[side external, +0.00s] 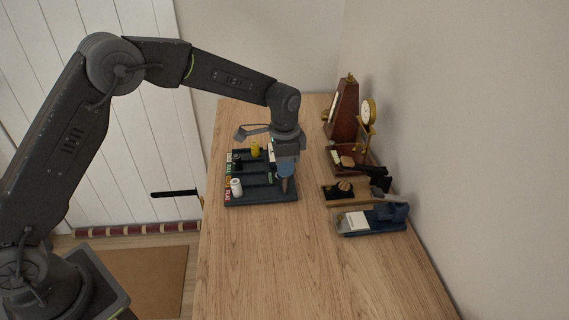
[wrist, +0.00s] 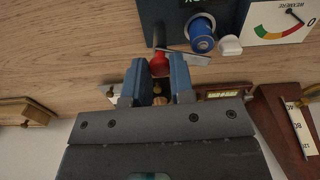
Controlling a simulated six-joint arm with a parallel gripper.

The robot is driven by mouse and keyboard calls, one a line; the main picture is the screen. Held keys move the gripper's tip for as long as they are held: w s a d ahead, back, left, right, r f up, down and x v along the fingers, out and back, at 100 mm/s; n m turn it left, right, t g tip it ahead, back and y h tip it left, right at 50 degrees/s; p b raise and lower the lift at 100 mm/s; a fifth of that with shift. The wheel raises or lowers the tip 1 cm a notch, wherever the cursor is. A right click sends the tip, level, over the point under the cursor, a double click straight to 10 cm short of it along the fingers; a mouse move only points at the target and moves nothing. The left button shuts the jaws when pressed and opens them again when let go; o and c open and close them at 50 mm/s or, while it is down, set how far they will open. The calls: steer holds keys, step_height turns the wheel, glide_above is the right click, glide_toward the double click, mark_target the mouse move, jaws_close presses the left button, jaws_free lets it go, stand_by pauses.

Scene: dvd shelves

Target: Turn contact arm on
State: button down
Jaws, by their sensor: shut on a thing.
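A dark panel (side external: 262,201) lies on the wooden table in the side external view, and its edge shows at the top of the wrist view (wrist: 160,10). My gripper (side external: 284,181) points down over the panel's right part. In the wrist view my blue fingers (wrist: 158,70) are shut on a red knob (wrist: 158,63). A grey metal strip (wrist: 188,57) runs right from beside the knob; it looks like the contact arm, but how the two join is hidden. In the side view my gripper hides the knob.
The panel carries a white cylinder (side external: 236,187), a yellow knob (side external: 255,149) and a gauge (wrist: 278,20). A blue cylinder (wrist: 201,36) stands close to the strip. A metronome (side external: 344,112), a clock (side external: 368,112) and a blue device (side external: 372,220) line the wall. The front table is clear.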

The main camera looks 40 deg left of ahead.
steer(key=shift+n, duration=1.9)
steer(key=c, duration=1)
jaws_free()
steer(key=shift+r, duration=0.1)
step_height(320, 180, up, 14)
steer(key=shift+f, duration=0.15)
